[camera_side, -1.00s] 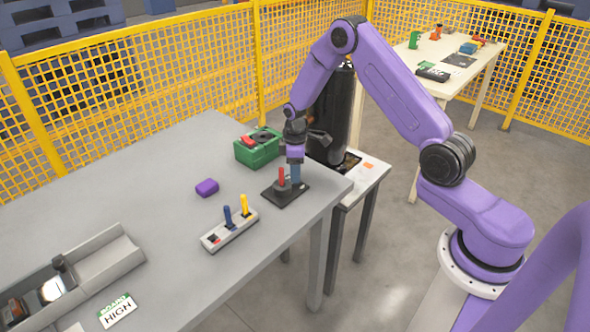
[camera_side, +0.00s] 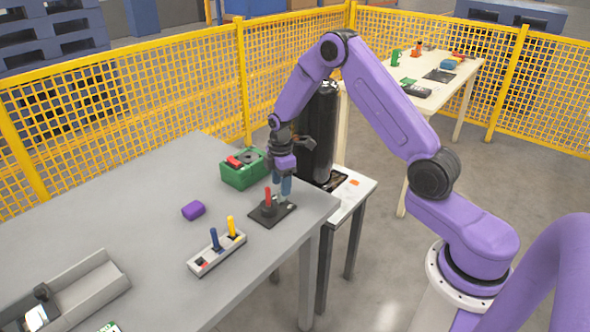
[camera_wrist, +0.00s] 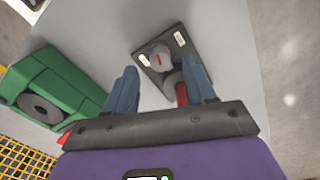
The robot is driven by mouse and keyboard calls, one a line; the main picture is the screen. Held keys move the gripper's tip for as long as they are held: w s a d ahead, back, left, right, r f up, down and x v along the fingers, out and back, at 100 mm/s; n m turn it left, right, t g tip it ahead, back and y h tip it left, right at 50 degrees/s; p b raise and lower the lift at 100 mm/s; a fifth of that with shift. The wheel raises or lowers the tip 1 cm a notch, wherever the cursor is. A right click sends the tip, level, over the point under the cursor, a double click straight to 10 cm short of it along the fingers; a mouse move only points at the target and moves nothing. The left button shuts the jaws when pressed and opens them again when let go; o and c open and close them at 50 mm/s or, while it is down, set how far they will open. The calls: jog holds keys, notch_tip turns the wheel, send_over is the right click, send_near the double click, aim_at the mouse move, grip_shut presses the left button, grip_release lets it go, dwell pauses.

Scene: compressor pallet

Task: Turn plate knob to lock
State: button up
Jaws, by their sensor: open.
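The black plate (camera_side: 286,210) lies on the grey table near its right corner. A red stick (camera_side: 268,197) stands up from it. In the wrist view the plate (camera_wrist: 203,60) carries a round grey knob (camera_wrist: 160,57) with a red mark, flanked by two whitish labels. The red stick (camera_wrist: 181,94) shows there beside the right finger. My gripper (camera_side: 281,186) is open, its blue fingers pointing down above the plate's back part. In the wrist view my gripper (camera_wrist: 160,66) has the knob framed between its fingertips. I cannot tell any contact.
A green box (camera_side: 242,172) with a red part and dark disc stands just behind the plate. A grey switch block (camera_side: 216,254) with blue and yellow levers stands front left. A purple block (camera_side: 193,210) lies further left. A black cylinder (camera_side: 318,135) stands behind my gripper.

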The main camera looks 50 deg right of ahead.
notch_tip(320, 180, up, 15)
notch_tip(320, 180, down, 18)
jog(key=m, duration=0.3)
jog(key=shift+m, duration=0.3)
jog(key=shift+f, duration=0.15)
jog(key=n, duration=0.4)
jog(key=shift+n, duration=0.3)
jog(key=n, duration=0.3)
jog(key=shift+n, duration=0.4)
jog(key=n, duration=0.8)
jog(key=shift+r+n, duration=0.3)
jog(key=shift+n, duration=0.2)
notch_tip(320, 180, up, 17)
jog(key=s+a+r+m, duration=0.2)
jog(key=s+a+m, duration=0.1)
jog(key=s+a, duration=0.4)
jog(key=s+a+r+m, duration=0.2)
jog(key=s+a+m, duration=0.2)
jog(key=s+a, duration=0.3)
jog(key=s, duration=0.2)
jog(key=shift+s+r, duration=0.3)
